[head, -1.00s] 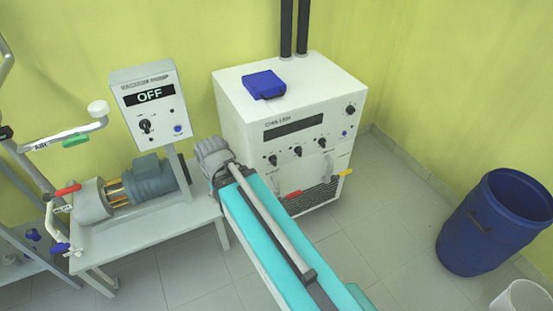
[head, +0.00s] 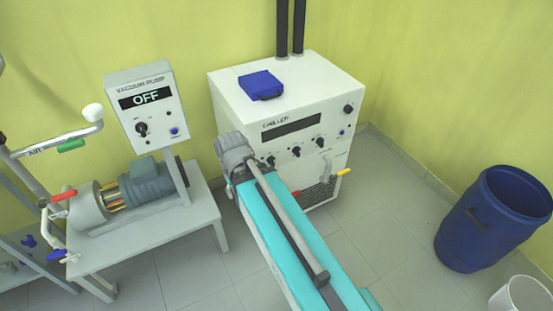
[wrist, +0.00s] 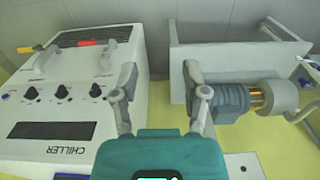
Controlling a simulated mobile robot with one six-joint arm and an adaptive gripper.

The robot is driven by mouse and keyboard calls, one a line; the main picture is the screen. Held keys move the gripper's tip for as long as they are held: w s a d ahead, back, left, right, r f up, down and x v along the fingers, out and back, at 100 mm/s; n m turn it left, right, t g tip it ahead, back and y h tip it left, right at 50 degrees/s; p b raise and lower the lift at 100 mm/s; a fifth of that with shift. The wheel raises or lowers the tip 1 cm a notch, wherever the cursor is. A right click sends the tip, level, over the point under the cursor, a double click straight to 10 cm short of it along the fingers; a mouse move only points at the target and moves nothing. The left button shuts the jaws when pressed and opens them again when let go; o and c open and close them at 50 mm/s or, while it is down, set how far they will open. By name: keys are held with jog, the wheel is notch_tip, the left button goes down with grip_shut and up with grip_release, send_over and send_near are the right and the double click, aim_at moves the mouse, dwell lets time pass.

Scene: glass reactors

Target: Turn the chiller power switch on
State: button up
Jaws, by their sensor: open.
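The chiller (head: 240,132) is a white box with a dark display (head: 291,126) and a row of black knobs (head: 295,152) on its front. In the wrist view the chiller (wrist: 60,145) appears upside down at the left, with its knobs (wrist: 62,91) and display (wrist: 52,130) visible. Which control is the power switch cannot be told. My gripper (wrist: 158,78) is open and empty, with its fingers over the gap between the chiller and the pump bench. In the head view my arm covers the chiller's lower left front, and the gripper's fingers are hidden.
A vacuum pump box (head: 148,105) reading OFF stands left of the chiller, above a pump motor (head: 152,186) on a grey bench (head: 205,222). A blue barrel (head: 480,230) stands right; floor between is clear.

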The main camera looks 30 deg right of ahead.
jog(key=shift+d, duration=0.4)
jog(key=shift+w+d, duration=0.1)
jog(key=t+b, duration=0.5)
jog(key=b, duration=0.5)
send_near(273, 158)
jog(key=v, duration=0.3)
jog(key=shift+w+r, duration=0.1)
jog(key=shift+r, duration=0.3)
jog(key=shift+f, duration=0.2)
jog(key=shift+g, duration=0.3)
jog(key=b+x, duration=1.2)
jog(key=x, duration=0.1)
jog(key=shift+w+f, duration=0.15)
jog(key=shift+w, duration=0.05)
jog(key=shift+c, duration=0.3)
